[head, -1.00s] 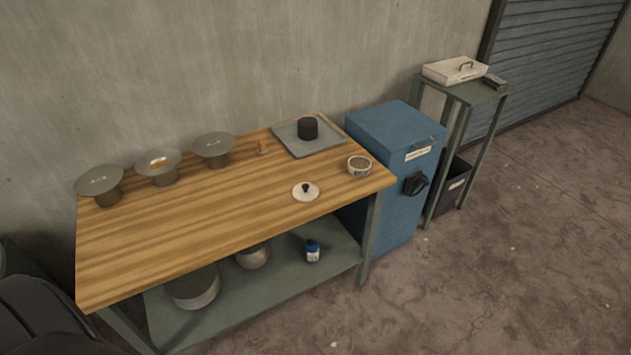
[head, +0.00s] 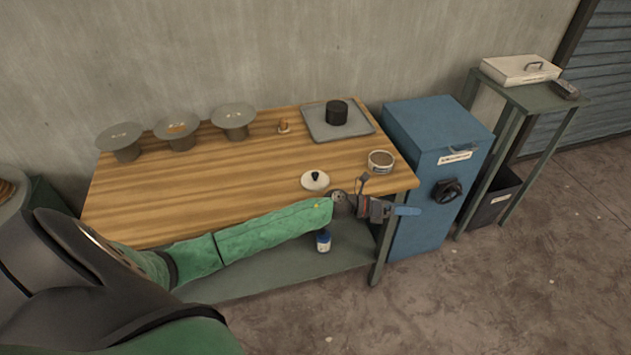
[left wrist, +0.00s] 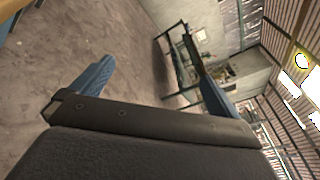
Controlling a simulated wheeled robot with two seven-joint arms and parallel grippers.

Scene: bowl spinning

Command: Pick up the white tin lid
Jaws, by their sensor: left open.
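The white tin lid (head: 315,181) is a small round lid with a black knob. It lies on the wooden table (head: 200,195) near its front edge. A round tin (head: 380,161) with a pale wall and brown contents stands to its right, apart from it. My left arm reaches in from the left in a green sleeve. My left gripper (head: 408,211) is past the table's front right corner, to the right of the lid and apart from it. Its blue fingers (left wrist: 95,75) are spread and empty in the left wrist view. My right gripper is not in view.
Several grey disc-topped stands (head: 175,128) line the table's back left. A grey tray (head: 355,132) with a black cylinder (head: 336,112) is at the back right. A blue cabinet (head: 430,140) stands right of the table. A small bottle (head: 323,241) is on the lower shelf.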

